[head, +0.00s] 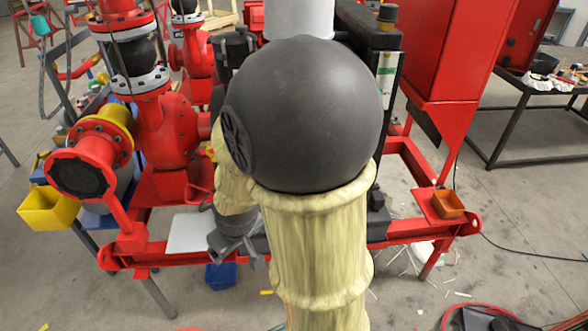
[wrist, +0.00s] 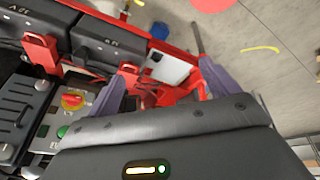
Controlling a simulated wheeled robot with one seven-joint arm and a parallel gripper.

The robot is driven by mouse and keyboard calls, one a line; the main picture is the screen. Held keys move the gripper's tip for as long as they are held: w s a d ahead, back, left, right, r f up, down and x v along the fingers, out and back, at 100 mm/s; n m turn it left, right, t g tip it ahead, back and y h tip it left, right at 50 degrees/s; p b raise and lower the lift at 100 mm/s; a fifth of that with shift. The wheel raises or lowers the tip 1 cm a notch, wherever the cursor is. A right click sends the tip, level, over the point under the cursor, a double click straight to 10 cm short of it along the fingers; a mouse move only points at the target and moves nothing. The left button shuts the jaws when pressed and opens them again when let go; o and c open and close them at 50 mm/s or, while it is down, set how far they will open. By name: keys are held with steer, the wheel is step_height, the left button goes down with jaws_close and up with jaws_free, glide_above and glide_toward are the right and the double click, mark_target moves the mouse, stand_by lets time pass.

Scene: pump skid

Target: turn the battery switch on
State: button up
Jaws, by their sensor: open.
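In the head view my gripper (head: 238,250) hangs low beside the skid's front rail. The knob is not visible in the head view, where my arm covers much of the skid's middle.
Dark battery-like boxes (wrist: 105,38) with red tabs stand beyond the panel. Green buttons (wrist: 62,132) sit near the knob. A pale plate (head: 190,233) lies at the red frame (head: 165,258). A red cabinet (head: 440,60) rises at right.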

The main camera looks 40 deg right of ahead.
steer(key=w+d+f+n+t+h+b, duration=0.2)
steer(key=w+d+f+n+b, duration=0.2)
steer(key=d+f, duration=0.25)
steer(key=w+d+f+n+t+h+b, duration=0.2)
steer(key=w+d+f+n+b, duration=0.25)
steer(key=d, duration=0.35)
steer(key=w+d+f+n+t+h+b, duration=0.2)
steer(key=d+n+t+h+b, duration=0.2)
steer(key=n, duration=1.5)
steer(key=d+t+b, duration=0.3)
steer(key=d+b, duration=0.3)
steer(key=d, duration=0.3)
steer(key=shift+w+f+t+h, duration=0.2)
steer(key=shift+t+h, duration=0.1)
steer(key=shift+h, duration=0.1)
steer(key=shift+w+n, duration=0.1)
steer(key=shift+n, duration=0.15)
steer(key=p+x, duration=0.1)
steer(key=x, duration=1.6)
steer(key=shift+d, duration=0.2)
